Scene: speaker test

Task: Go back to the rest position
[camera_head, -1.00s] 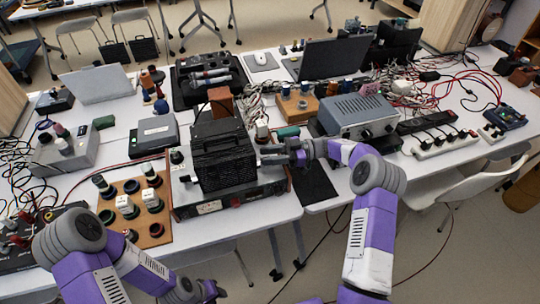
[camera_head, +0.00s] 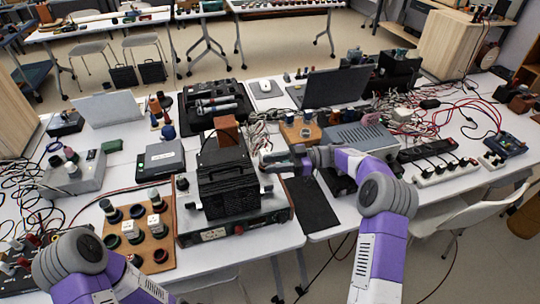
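The black ribbed box (camera_head: 226,184), perhaps the speaker, stands upright on a dark bench unit with a wooden side panel (camera_head: 240,228) on the white table. My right gripper (camera_head: 268,161) is just right of the box's upper part, pointing left toward it. Its fingers look parted with nothing between them; I cannot tell whether they touch the box. My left arm (camera_head: 72,262) comes in at the lower left, and its gripper is outside the picture.
A wooden board with several round sockets (camera_head: 160,254) lies left of the unit. A grey instrument (camera_head: 348,138) stands behind my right forearm. A black mat (camera_head: 312,204) lies right of the unit. Cables and a power strip (camera_head: 445,170) are at the right.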

